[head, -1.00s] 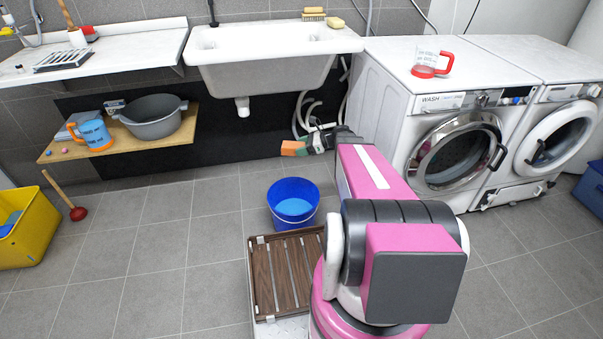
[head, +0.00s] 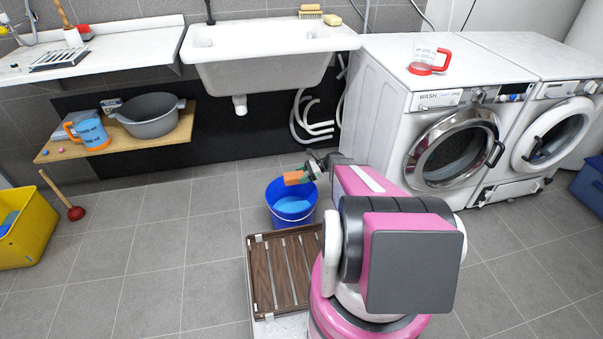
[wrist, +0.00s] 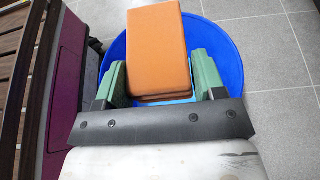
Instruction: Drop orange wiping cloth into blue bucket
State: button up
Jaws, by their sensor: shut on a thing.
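The orange wiping cloth (wrist: 157,48) is a folded block held between the green fingers of my gripper (wrist: 158,85) in the wrist view. In the head view the cloth (head: 295,178) shows at the end of my gripper (head: 308,175), over the blue bucket (head: 290,218). The blue bucket stands upright on the floor with light blue in its bottom. In the wrist view the bucket's rim (wrist: 231,58) is behind and around the cloth and fingers. The cloth hides part of the bucket's inside.
A slatted wooden rack (head: 262,285) lies just in front of the bucket. Washing machines (head: 410,110) stand at the right. A low shelf (head: 60,152) holds a grey basin (head: 150,122) and blue jug. A yellow crate (head: 38,225) and plunger (head: 75,212) are at left. Floor left of the bucket is clear.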

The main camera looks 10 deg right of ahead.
jog(key=shift+f, duration=1.7)
jog(key=o, duration=1)
jog(key=v, duration=1)
jog(key=shift+d+r, duration=0.15)
jog(key=shift+d, duration=0.25)
